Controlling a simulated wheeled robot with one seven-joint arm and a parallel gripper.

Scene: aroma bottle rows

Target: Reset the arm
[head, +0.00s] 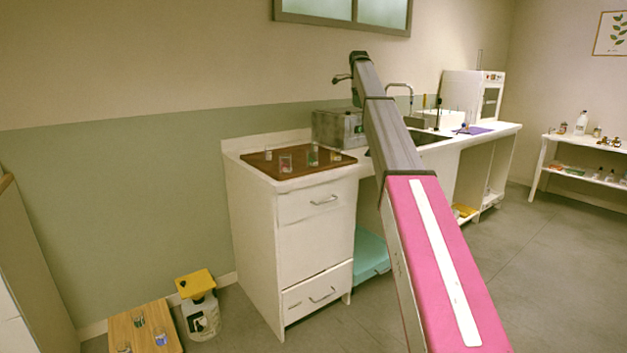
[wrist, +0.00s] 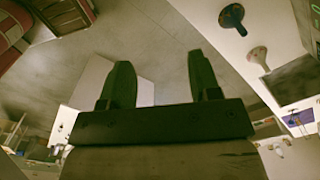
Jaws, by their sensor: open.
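My arm stretches from the lower right of the head view up toward the back wall, with a pink section near and grey sections beyond. In the head view the arm's far end shows above the counter, and the fingers cannot be made out there. In the wrist view my gripper (wrist: 157,85) is open, with two dark green fingers apart and nothing between them. Grey floor and a pale block show behind the fingers.
A white counter has a brown tray (head: 262,168) with several small glasses. A grey box (head: 338,128) stands beside my arm. Open floor (head: 560,270) lies at right.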

